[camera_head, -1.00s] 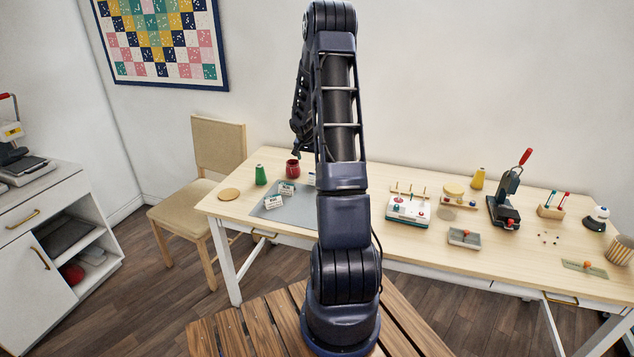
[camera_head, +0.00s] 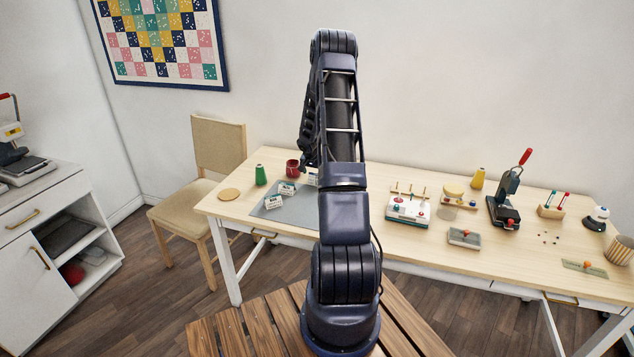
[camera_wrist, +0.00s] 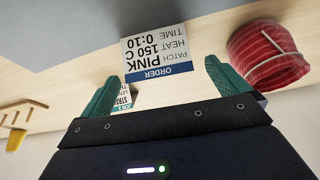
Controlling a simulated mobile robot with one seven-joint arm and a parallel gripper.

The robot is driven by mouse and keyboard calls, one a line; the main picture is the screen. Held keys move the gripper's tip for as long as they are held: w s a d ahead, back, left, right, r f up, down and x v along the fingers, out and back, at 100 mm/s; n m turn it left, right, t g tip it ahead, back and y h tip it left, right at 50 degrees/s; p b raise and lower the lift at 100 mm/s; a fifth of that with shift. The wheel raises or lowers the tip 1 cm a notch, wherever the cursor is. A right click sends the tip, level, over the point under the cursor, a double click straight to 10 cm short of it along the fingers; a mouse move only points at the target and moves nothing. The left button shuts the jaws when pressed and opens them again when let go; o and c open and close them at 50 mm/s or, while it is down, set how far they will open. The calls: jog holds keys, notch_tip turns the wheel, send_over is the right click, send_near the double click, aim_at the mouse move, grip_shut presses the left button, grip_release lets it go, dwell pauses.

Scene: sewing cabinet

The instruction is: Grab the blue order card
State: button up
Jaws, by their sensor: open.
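The order card (camera_wrist: 157,55) is white with a blue band reading ORDER, and its text is upside down in the wrist view. It names patch pink, heat 150 C, time 0:10. My gripper (camera_wrist: 161,75) is open, its two green fingers apart on either side of the card's blue-band end. Nothing is held. Whether the fingers touch the card I cannot tell. In the head view a white card (camera_head: 312,178) shows partly beside my arm, which hides my fingers there.
A teal-banded card (camera_wrist: 123,100) is partly hidden by the left finger. Two cards, one here (camera_head: 274,202) and one behind it (camera_head: 287,188), are on the grey mat (camera_head: 300,212). A green spool (camera_head: 261,175) stands nearby.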

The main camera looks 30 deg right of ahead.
jog(key=shift+x, duration=1.85)
jog(key=shift+d, duration=0.1)
jog(key=shift+s, duration=0.1)
jog(key=c, duration=1)
jog(key=shift+r, duration=0.1)
